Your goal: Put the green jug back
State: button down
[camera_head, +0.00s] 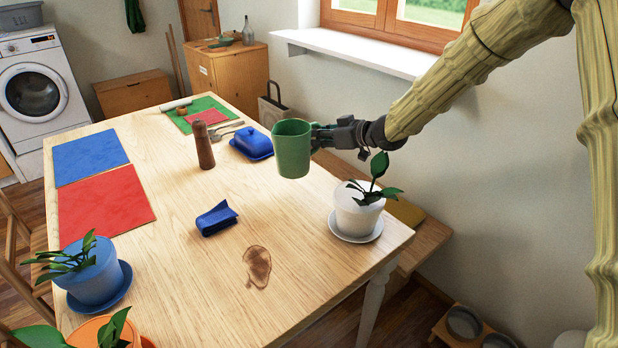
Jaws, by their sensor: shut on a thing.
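The green jug (291,149) is upright near the right long edge of the wooden table. My gripper (316,138) comes from the right and is shut on the jug's right side, where the fingers hide the handle. The jug appears raised above the table top, though its exact height is hard to tell. It stands in front of the blue butter dish (252,142) in the picture.
A white potted plant (358,214) stands near the right table corner, below my arm. A blue folded cloth (216,219), a brown stain (258,266) and a wooden mill (203,146) are on the table (180,235). Red and blue mats (104,206) lie left. A window sill (355,52) juts out behind.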

notch_tip(320, 180, down, 3)
jog(key=shift+w+f, duration=0.1)
jog(key=shift+f, duration=2.55)
jog(key=c, duration=1.5)
grip_release()
jog(key=shift+f, duration=0.1)
jog(key=shift+s+d+r, duration=0.2)
jog(key=shift+r, duration=0.05)
jog(key=v, duration=1.1)
jog(key=shift+s+d+r, duration=0.15)
jog(key=shift+r, duration=0.05)
